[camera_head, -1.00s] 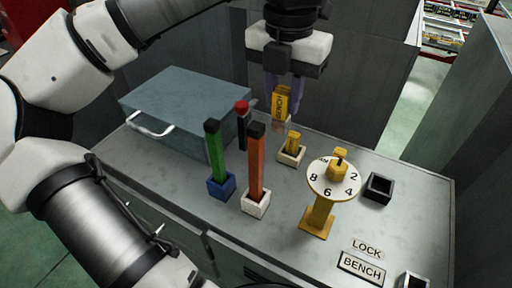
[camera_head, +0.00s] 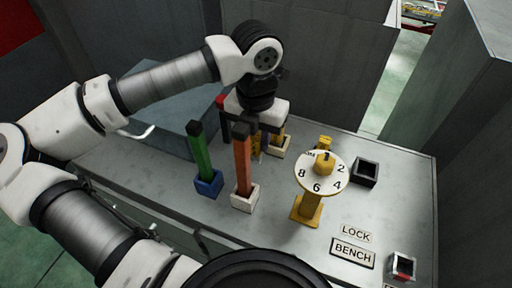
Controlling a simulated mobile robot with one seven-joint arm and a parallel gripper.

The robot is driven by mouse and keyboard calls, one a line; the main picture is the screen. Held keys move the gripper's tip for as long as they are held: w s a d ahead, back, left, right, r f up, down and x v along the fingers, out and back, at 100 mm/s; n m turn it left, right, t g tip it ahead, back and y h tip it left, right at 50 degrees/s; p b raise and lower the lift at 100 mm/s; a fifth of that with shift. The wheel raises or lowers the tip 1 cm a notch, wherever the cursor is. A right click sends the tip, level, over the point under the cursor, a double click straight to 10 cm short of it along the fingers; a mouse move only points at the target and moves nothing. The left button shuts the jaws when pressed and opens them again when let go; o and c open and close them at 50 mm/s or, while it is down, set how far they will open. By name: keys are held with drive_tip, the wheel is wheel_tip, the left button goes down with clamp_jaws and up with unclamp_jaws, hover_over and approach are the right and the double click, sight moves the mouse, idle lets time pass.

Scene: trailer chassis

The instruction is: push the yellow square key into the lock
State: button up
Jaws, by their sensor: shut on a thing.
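My gripper (camera_head: 264,143) is low over the bench, behind the orange post. It is shut on a yellow piece (camera_head: 257,152), of which only a little shows between the fingers and the post. Whether its lower end touches the bench is hidden. A small open-topped metal box (camera_head: 402,266) with red inside is at the lower right. It is beside the LOCK label (camera_head: 356,234) and the BENCH label (camera_head: 353,253).
The orange post (camera_head: 243,165) and green post (camera_head: 202,150) stand close in front of my gripper. A numbered dial (camera_head: 320,172) on a yellow stand and an empty black socket (camera_head: 366,171) are to the right. A grey box (camera_head: 165,95) with a handle is at the left.

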sight(256, 153)
drive_tip(key=shift+f+p, duration=0.35)
drive_tip(key=shift+f, duration=2.15)
drive_tip(key=shift+f, duration=0.2)
drive_tip(key=o, duration=1)
drive_tip(key=shift+r, duration=0.15)
